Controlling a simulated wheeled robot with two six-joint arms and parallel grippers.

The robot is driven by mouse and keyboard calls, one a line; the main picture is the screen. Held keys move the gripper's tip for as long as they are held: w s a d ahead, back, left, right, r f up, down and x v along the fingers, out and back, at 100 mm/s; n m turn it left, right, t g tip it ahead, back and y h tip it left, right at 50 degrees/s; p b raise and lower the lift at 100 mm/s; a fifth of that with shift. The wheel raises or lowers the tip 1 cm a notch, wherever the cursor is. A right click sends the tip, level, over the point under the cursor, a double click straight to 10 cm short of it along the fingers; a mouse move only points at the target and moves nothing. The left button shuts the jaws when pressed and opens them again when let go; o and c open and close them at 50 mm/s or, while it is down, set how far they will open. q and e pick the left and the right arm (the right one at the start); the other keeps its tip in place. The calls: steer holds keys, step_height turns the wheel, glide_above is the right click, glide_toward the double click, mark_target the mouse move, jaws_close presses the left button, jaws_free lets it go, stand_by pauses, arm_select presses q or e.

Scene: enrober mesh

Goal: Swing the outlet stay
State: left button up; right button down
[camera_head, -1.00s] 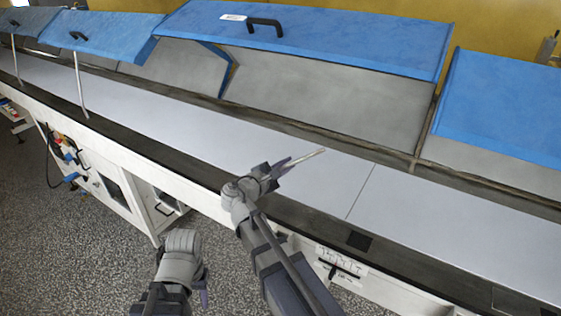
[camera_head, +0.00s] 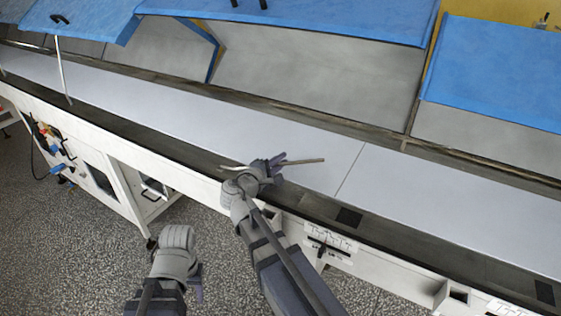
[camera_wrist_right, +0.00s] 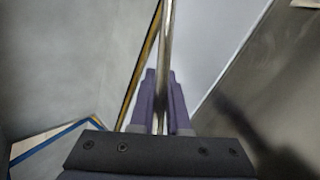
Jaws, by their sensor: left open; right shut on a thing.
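In the right wrist view the rod (camera_wrist_right: 166,45) runs up between the two purple fingers (camera_wrist_right: 160,105). Where the rod's ends are fixed, if at all, I cannot tell. My left gripper (camera_head: 198,284) is open, low over the floor in front of the machine, away from the rod, and partly hidden by its own wrist.
A large blue hood (camera_head: 330,22) stands raised over the grey channel. Another blue hood (camera_head: 85,20) at the left has an upright rod (camera_head: 64,72) below it. A blue cover (camera_head: 495,75) is at the right. The pale belt surface (camera_head: 230,135) is clear.

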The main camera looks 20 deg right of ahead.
steer(key=c, duration=0.9)
jaws_free()
steer(key=p+v, duration=0.1)
steer(key=v, duration=0.6)
steer(key=shift+s+a+r, duration=0.1)
steer(key=shift+s+a, duration=0.2)
